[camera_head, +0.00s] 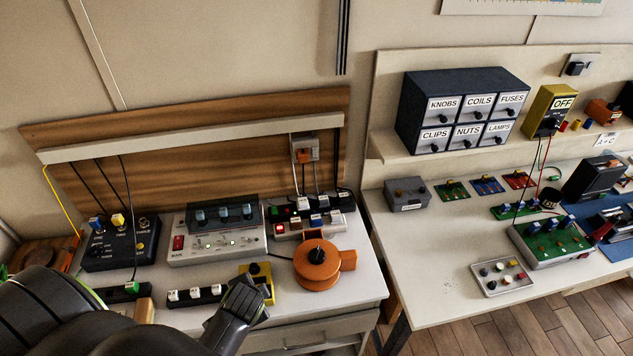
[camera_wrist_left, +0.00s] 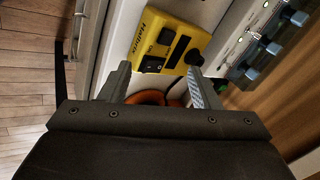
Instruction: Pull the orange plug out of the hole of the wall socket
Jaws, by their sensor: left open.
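The orange plug (camera_head: 304,156) sits in the grey wall socket (camera_head: 305,140) on the wooden back panel, above the left bench, in the head view. My left gripper (camera_head: 248,296) is low over the front of that bench, beside the yellow device, well below and in front of the socket. In the left wrist view the left gripper (camera_wrist_left: 158,82) is open with nothing between its fingers; the yellow device (camera_wrist_left: 169,45) lies beyond the fingertips. The plug and socket do not show in the wrist view. My right gripper is in neither view.
An orange round reel (camera_head: 317,266) stands right of my left gripper. Power strips (camera_head: 309,224) with plugs and cables lie below the socket. A white control box (camera_head: 214,246) and a dark box (camera_head: 118,246) stand to the left. The right bench (camera_head: 426,273) holds electronics.

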